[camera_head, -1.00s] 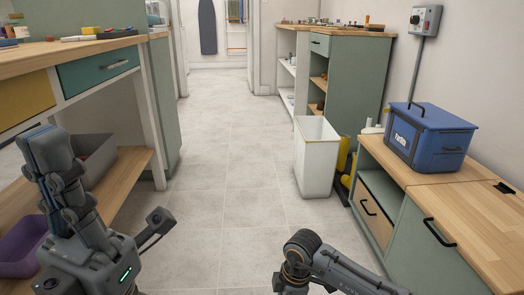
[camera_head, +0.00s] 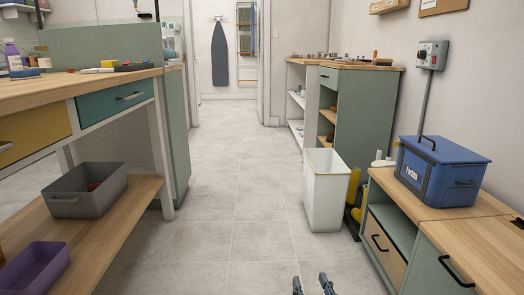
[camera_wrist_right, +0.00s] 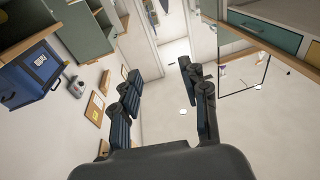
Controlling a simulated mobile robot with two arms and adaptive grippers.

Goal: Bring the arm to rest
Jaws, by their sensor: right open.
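My right gripper (camera_head: 312,284) shows only as two dark fingertips at the bottom edge of the head view, in front of the tiled floor. In the right wrist view the same gripper (camera_wrist_right: 160,75) is open. Its two dark fingers stand well apart with nothing between them, and the room appears tilted behind them. The rest of my right arm is hidden in the head view. My left arm and gripper are out of view.
A workbench with drawers stands at left, with a grey bin (camera_head: 88,205) and a purple bin (camera_head: 35,272) on its lower shelf. At right are a white bin (camera_head: 325,205) and a blue box (camera_head: 440,172) on a low cabinet. The tiled floor (camera_head: 230,190) between is clear.

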